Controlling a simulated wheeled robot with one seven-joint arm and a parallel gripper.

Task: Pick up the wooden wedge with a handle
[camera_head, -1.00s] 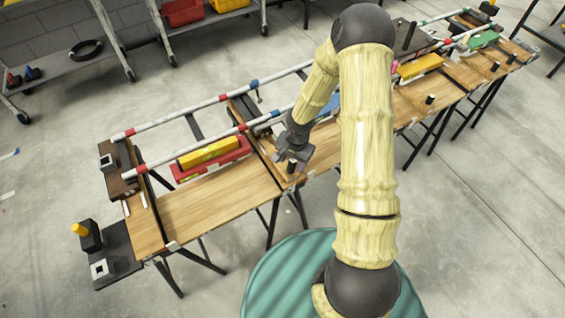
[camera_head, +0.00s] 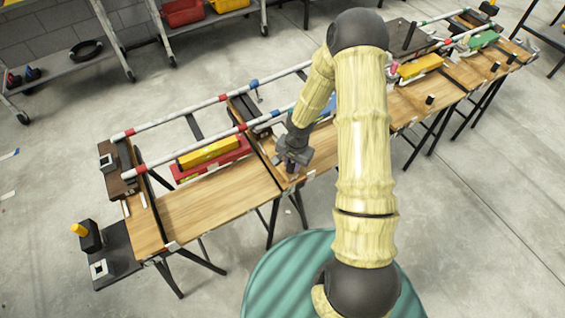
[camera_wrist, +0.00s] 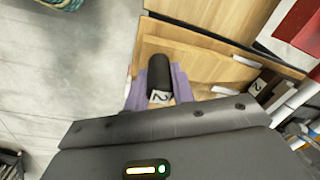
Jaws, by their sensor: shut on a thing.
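The wooden wedge's dark upright handle (camera_wrist: 160,72) stands between the two purple fingers of my gripper (camera_wrist: 158,88) in the wrist view. The fingers are shut on it. The wedge's wooden body is mostly hidden by my gripper. In the head view my gripper (camera_head: 291,164) is low over the near edge of the table, at the joint between two table sections. The handle is hardly visible there. I cannot tell whether the wedge is touching the table.
The wooden table (camera_head: 215,203) carries red, white and blue rails (camera_head: 190,149) along its length. A yellow block (camera_head: 208,152) sits on a red holder (camera_head: 212,167) left of my gripper. Another yellow block (camera_head: 420,66) lies to the right. Floor in front is partly clear.

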